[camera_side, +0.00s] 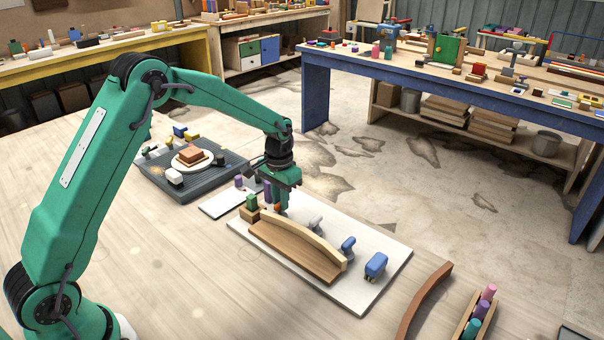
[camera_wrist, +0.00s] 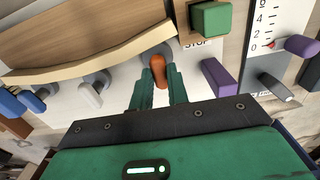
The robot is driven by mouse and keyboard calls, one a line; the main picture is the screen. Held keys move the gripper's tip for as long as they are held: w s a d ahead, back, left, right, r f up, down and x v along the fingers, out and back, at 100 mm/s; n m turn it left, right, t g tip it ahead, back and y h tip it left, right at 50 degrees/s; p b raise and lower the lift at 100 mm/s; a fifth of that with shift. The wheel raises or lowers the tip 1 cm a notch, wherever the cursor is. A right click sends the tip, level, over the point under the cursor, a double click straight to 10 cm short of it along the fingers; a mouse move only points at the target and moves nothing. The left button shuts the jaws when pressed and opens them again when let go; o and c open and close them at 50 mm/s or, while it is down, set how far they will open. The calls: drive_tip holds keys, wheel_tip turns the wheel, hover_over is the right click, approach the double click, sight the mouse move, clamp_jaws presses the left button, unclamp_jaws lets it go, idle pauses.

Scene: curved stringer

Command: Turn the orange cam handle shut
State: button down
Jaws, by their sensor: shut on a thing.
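The orange cam handle (camera_wrist: 159,72) stands between the two green fingers of my gripper (camera_wrist: 160,88) in the wrist view, and the fingers are shut on it. In the side view my gripper (camera_side: 282,196) points down at the far left end of the white board (camera_side: 362,299). A curved wooden stringer (camera_side: 300,241) lies on the board beside the handle. Grey (camera_side: 316,225) and blue (camera_side: 348,248) handles stand along its curved edge.
A blue block (camera_side: 376,265) sits at the board's right end, and a green block (camera_side: 252,201) at its left end. A slider panel (camera_side: 228,198) and dark tray (camera_side: 190,183) lie further left. A brown curved strip (camera_side: 424,301) and peg rack (camera_side: 475,317) lie right.

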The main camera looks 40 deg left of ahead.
drive_tip(key=shift+r, duration=0.1)
drive_tip(key=c, duration=1.6)
unclamp_jaws()
drive_tip(key=shift+c, duration=0.2)
drive_tip(key=shift+r, duration=3.9)
